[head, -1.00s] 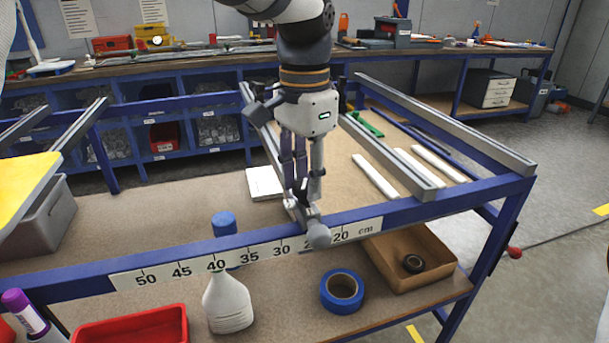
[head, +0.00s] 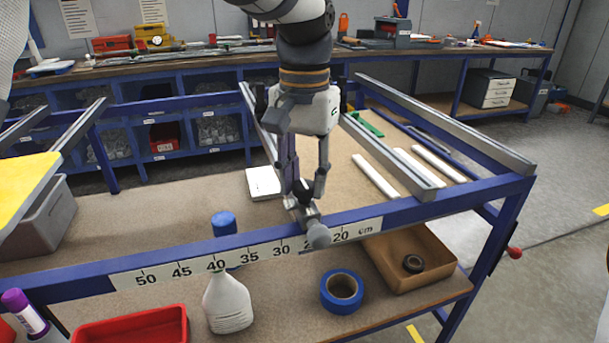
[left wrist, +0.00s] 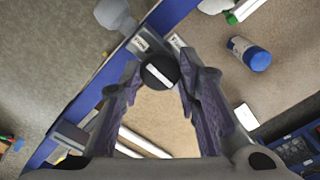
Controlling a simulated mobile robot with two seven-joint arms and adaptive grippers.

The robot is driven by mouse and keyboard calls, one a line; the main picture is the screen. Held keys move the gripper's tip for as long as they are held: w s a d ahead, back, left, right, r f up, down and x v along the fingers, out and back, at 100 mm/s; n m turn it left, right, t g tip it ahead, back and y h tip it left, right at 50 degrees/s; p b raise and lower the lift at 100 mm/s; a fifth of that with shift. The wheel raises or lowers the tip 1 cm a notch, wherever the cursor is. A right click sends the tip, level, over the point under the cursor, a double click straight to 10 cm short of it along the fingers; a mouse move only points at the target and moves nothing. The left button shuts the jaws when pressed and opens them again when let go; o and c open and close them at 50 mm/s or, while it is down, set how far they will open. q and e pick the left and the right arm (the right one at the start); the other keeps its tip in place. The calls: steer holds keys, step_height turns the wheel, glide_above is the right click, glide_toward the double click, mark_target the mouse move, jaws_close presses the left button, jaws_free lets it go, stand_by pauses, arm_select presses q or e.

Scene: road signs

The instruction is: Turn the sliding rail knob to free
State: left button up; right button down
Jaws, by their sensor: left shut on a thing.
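The rail knob is black with a white stripe and shows in the left wrist view (left wrist: 160,72); in the head view the black knob (head: 303,191) sits low between my fingers. It is on a grey metal slide (head: 300,210) on the blue front beam with the centimetre scale (head: 215,263). A grey ball handle (head: 319,236) sticks out in front. My left gripper (head: 305,188) points down and is shut on the knob, a finger on each side. Two small white labels (left wrist: 140,44) lie by the knob; I cannot read them. My right gripper is not in view.
Below the beam stand a white bottle with a blue cap (head: 228,304), blue tape (head: 342,291), a brown tray (head: 408,256) and a red bin (head: 135,326). Grey rails (head: 445,125) run back on the right. A yellow panel (head: 25,192) is at the left.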

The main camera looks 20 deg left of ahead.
mark_target(304, 183)
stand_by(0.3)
arm_select(q)
steer(key=o, duration=1.1)
steer(key=shift+o, duration=0.2)
step_height(304, 183, up, 12)
